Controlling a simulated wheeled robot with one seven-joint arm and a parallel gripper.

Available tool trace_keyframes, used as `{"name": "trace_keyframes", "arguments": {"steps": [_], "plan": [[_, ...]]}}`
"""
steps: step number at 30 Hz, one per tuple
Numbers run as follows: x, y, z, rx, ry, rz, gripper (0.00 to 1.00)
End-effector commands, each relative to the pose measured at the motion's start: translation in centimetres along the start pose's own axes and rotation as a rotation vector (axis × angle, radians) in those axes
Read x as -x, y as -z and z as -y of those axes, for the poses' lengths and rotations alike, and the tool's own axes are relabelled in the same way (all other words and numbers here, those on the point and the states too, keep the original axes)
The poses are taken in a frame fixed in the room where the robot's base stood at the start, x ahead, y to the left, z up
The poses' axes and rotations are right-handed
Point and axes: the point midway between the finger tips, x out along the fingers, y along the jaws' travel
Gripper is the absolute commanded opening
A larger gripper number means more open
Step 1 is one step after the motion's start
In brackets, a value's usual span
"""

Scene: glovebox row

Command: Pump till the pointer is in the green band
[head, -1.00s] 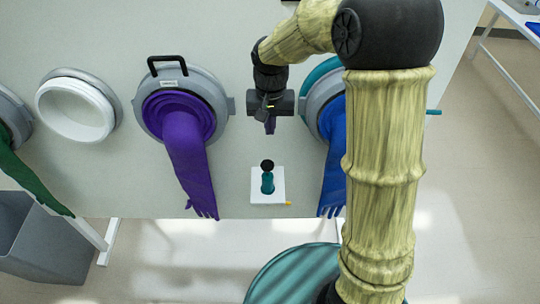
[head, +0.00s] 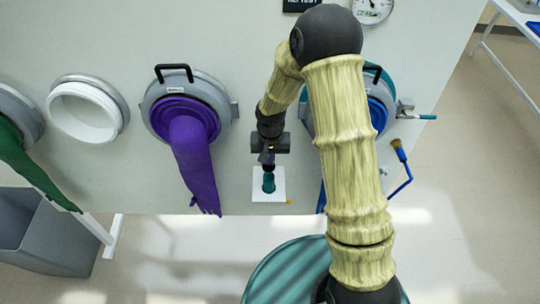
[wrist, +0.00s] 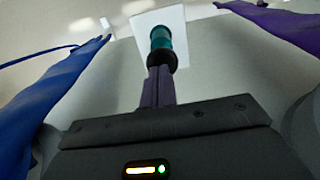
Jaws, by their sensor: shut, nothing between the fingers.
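The pump is a teal cylinder (head: 268,182) with a black knob, standing on a white plate (head: 259,196) low on the grey panel. The pump (wrist: 161,40) also shows in the wrist view, with its dark top collar (wrist: 163,61). My gripper (head: 267,163) is shut and empty, its fingertips right over the knob; in the wrist view the fingertips (wrist: 160,74) meet or nearly meet the collar. I cannot tell whether they press it. A round white gauge (head: 372,8) is cut off by the top edge; its pointer and green band are not readable.
A purple glove (head: 195,165) hangs from its port left of the pump. The blue glove port (head: 380,105) is partly behind my arm. A blue-handled brush (head: 400,155) and a valve (head: 405,112) are at right. A green glove (head: 30,170) hangs far left.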

Motion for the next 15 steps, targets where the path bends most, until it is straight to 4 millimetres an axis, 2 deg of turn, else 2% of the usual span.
{"name": "trace_keyframes", "arguments": {"steps": [15], "plan": [[-0.87, 0.0, 0.0, 0.0, 0.0, 0.0, 0.0]]}}
